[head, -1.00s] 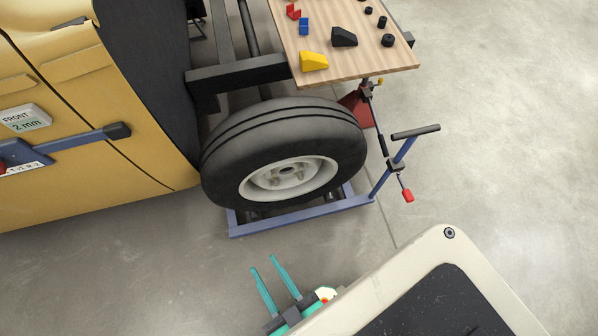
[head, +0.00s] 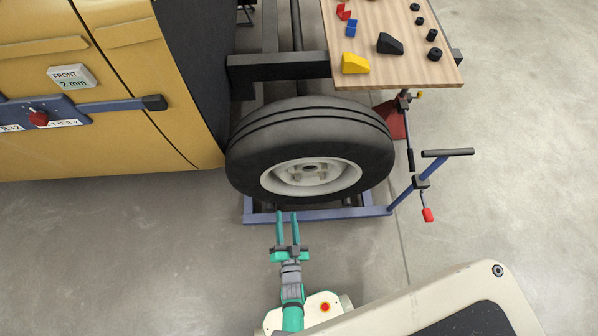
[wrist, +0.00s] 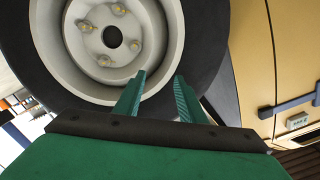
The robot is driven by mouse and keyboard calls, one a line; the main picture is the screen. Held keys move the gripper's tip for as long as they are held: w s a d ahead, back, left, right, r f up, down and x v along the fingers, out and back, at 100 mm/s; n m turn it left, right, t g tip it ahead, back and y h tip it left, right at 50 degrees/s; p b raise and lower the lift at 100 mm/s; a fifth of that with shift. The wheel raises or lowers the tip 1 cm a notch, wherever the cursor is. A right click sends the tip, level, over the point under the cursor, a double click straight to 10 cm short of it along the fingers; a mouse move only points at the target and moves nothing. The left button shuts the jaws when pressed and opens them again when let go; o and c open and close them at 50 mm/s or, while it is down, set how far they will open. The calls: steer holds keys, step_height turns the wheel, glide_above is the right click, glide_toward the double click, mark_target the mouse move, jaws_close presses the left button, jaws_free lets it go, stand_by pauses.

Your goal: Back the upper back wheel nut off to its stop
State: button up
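The wheel is a black tyre (head: 310,125) on a pale grey rim (head: 275,183), with its hub (head: 310,172) facing me. In the wrist view the rim shows several yellowish wheel nuts (wrist: 118,9) around a dark centre hole (wrist: 112,37). I cannot tell which is the upper back nut; the wrist picture is turned. My gripper (head: 287,212), with two teal fingers, is open and empty in front of the lower part of the wheel. In the wrist view my gripper (wrist: 159,75) points at the rim's edge, apart from the nuts.
A blue stand frame (head: 320,215) runs under the wheel, with a crank and red handle (head: 427,215) on the right. A wooden table (head: 440,72) with loose blocks stands behind right. The yellow body panel (head: 110,140) is on the left. Floor in front is clear.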

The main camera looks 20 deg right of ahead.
mark_target(298, 171)
steer(key=w+d+f+m, duration=0.1)
steer(key=w+d+f, duration=0.1)
steer(key=w, duration=0.4)
steer(key=w+d+f+m, duration=0.1)
steer(key=w+d, duration=0.4)
steer(key=w, duration=0.1)
steer(key=w+d+f, duration=0.2)
steer(key=w+d, duration=0.2)
steer(key=w, duration=0.2)
steer(key=shift+w+d+f+m+t+h, duration=0.15)
steer(key=shift+w+f+m+t+h, duration=0.15)
steer(key=shift+f+m+h, duration=0.1)
steer(key=shift+c, duration=0.3)
jaws_close()
